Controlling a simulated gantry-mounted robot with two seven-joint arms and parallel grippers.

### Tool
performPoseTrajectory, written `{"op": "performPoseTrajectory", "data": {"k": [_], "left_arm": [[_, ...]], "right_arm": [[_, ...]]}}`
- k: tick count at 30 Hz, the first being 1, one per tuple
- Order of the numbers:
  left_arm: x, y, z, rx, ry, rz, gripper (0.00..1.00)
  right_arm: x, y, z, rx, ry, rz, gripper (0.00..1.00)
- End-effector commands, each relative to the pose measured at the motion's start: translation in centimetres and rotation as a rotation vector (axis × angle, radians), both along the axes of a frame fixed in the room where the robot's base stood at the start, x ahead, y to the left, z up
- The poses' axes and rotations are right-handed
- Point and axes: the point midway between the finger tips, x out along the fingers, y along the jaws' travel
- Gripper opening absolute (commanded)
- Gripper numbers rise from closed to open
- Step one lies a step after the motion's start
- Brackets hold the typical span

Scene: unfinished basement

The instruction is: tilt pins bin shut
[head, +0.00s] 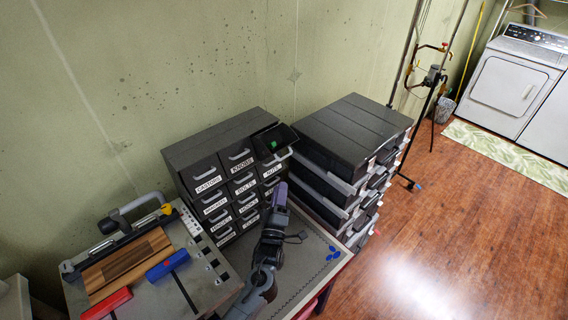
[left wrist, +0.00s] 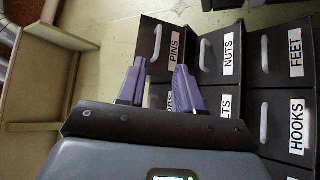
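The pins bin (head: 262,146) is the top right bin of the dark drawer cabinet (head: 215,137). It is tilted open, with its dark inside and a small green item showing in the head view. Its PINS label and pale handle show in the left wrist view (left wrist: 167,48). My left gripper (head: 280,188) is in front of the cabinet's lower right bins, below the pins bin. In the left wrist view its purple fingers (left wrist: 160,84) are apart, with nothing held between them. My right gripper is not in view.
Other labelled bins, such as nuts (left wrist: 224,52), feet (left wrist: 292,50) and hooks (left wrist: 288,125), look closed. A stack of black cases (head: 350,135) stands close on the right. A bench board with a wooden block (head: 125,262) lies at the left. Blue pieces (head: 331,252) lie at the front right.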

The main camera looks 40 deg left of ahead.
Motion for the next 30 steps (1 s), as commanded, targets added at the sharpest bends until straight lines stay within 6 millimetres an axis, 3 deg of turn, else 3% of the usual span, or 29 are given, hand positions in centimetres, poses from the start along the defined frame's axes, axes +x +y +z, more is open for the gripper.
{"op": "performPoseTrajectory", "data": {"k": [5, 21, 30], "left_arm": [[1.0, 0.7, 0.6, -0.003, -0.027, 0.004, 0.35], [7.3, 4.5, 3.4, -0.002, -0.025, 0.005, 0.35], [8.5, 5.3, 4.1, -0.004, -0.024, 0.004, 0.35]], "right_arm": [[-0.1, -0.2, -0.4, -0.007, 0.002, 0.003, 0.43], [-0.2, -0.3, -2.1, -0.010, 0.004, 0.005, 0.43], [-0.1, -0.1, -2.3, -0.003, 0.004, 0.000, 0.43]]}}
